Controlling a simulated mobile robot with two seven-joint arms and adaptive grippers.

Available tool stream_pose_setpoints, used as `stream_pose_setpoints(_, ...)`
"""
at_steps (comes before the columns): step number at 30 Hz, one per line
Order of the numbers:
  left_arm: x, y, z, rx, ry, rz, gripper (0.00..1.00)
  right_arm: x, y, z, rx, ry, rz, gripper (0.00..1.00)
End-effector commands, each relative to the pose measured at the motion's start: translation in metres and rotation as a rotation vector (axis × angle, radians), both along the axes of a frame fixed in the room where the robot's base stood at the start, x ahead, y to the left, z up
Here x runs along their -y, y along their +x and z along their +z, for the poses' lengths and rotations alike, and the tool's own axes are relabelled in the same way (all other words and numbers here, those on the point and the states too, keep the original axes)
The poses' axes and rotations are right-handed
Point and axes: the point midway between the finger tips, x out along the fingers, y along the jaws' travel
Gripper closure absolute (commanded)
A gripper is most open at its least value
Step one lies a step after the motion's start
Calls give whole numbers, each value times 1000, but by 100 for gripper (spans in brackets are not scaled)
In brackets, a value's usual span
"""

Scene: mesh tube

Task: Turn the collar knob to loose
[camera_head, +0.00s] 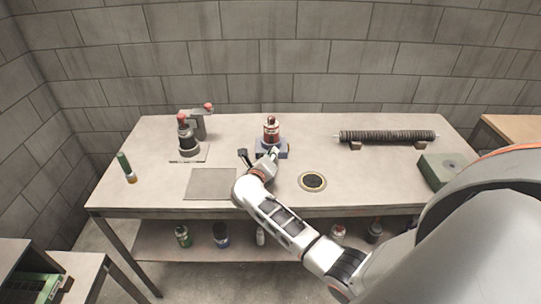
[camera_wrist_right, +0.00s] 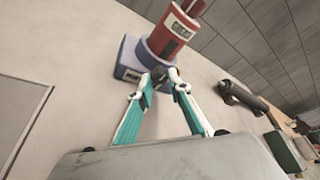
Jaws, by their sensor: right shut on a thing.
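A red device (camera_head: 271,131) stands upright near the middle of the table, and it shows large and tilted with a pale label in the right wrist view (camera_wrist_right: 172,32). A grey-blue collar knob (camera_wrist_right: 150,54) surrounds its lower part, above a blue base block (camera_wrist_right: 127,62). The base also shows in the head view (camera_head: 284,153). My right gripper (camera_wrist_right: 161,74) reaches in from the front, its two teal-padded fingers converging at the near side of the collar. It is shut on the collar knob; the fingertips partly hide the contact. My left gripper is not in view.
A grey machine with red knobs (camera_head: 188,139) stands left of the device. A ribbed dark tube (camera_head: 388,136) lies on supports at the right, behind a green box (camera_head: 445,170). A dark round disc (camera_head: 312,182), a flat square plate (camera_head: 211,184) and a green bottle (camera_head: 125,166) are nearer.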

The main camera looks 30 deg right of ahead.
Motion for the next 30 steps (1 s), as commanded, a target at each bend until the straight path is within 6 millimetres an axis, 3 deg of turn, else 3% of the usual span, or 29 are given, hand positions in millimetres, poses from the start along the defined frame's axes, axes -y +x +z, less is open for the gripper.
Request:
stream_pose_setpoints(15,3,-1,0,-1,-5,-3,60,0,1,1,-7,-16,2,100)
stream_pose_setpoints(16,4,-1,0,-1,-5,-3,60,0,1,1,-7,-17,1,74)
stream_pose_setpoints(17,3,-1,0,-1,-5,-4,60,0,1,1,-7,-16,2,66)
stream_pose_setpoints(30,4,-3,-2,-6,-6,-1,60,-5,-3,1,-8,-13,1,65)
